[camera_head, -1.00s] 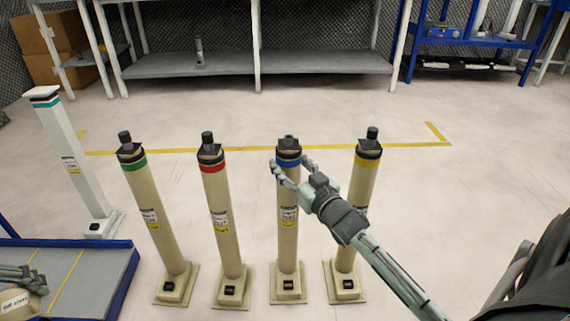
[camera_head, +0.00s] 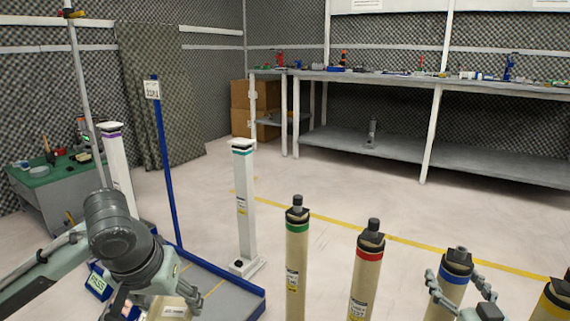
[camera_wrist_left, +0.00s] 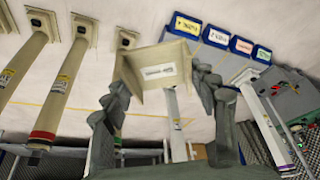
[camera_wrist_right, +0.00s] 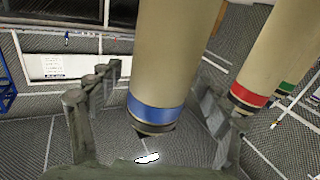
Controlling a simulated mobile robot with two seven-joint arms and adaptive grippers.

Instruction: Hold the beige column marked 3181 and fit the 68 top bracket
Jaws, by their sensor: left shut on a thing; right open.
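My left gripper (camera_head: 152,296) is shut on a beige bracket (camera_head: 176,309) at the lower left. In the left wrist view the bracket (camera_wrist_left: 158,62) sits between the fingers, a white label on its face, too blurred to read. A beige column with a blue band (camera_head: 456,270) stands upright at the lower right. My right gripper (camera_head: 460,292) is open, with its fingers on either side of that column below the band. In the right wrist view the column (camera_wrist_right: 165,60) lies between the spread fingers. Its number cannot be read in these views.
Beige columns with green (camera_head: 297,262), red (camera_head: 367,270) and yellow (camera_head: 554,300) bands stand in the same row. Blue labelled bins (camera_wrist_left: 216,38) show in the left wrist view. Open floor lies beyond.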

